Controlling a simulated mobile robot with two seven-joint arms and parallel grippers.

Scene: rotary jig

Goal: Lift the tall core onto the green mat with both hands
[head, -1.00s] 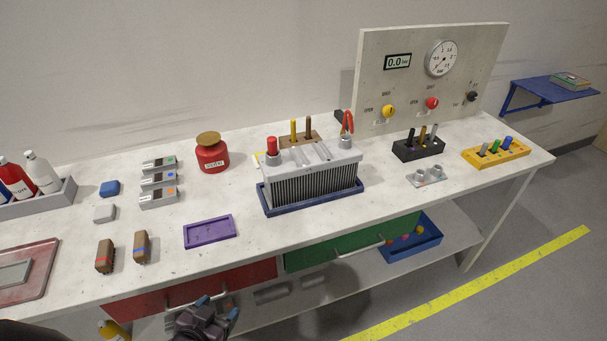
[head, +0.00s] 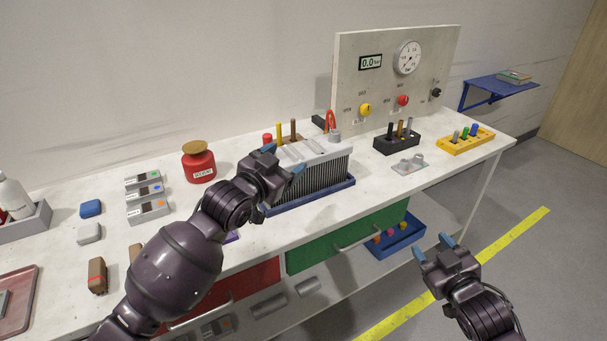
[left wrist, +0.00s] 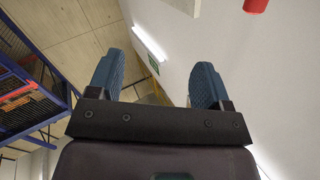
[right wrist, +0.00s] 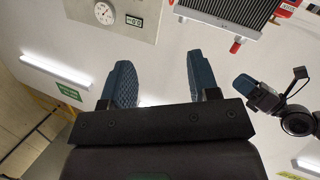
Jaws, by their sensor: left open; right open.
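The tall core (head: 325,172), a finned block with a pale grey top, stands in a blue tray (head: 322,195) on the bench. My left gripper (head: 284,160) is open and empty in front of the core's left end, hiding part of it; contact cannot be told. My right gripper (head: 432,247) is open and empty, in front of the bench and apart from the core. The core shows at the top of the right wrist view (right wrist: 235,12). I see no green mat.
A gauge panel (head: 390,95) stands behind the core. Right of it are a black holder (head: 397,146), a grey fitting (head: 410,165) and a yellow holder (head: 466,141). A red solvent can (head: 199,166) stands left. A green drawer front (head: 320,250) is below the bench top.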

